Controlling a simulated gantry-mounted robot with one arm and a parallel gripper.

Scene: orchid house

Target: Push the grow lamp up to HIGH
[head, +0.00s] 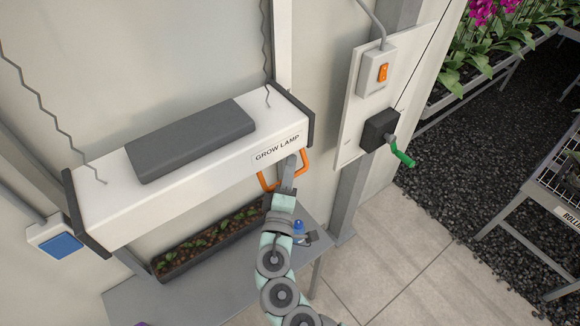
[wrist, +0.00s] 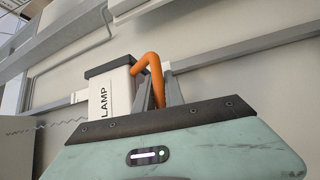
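The grow lamp (head: 200,163) is a long white box with dark end caps and a grey block on top. It hangs from two wavy hangers and fills the left and middle of the head view. Its front label reads GROW LAMP. An orange handle (head: 266,182) sticks out below the label. My gripper (head: 290,163) is at the right part of this handle. In the wrist view the handle (wrist: 150,63) runs between my two fingers (wrist: 159,88), which look closed on it. The lamp's end (wrist: 115,95) shows beside them. No HIGH mark is readable.
A planter (head: 208,243) with seedlings stands on a grey bench (head: 195,290) below the lamp. To the right, a wall panel carries an orange switch (head: 383,72) and a black box with a green crank (head: 401,153). A blue-faced box (head: 62,244) is at left.

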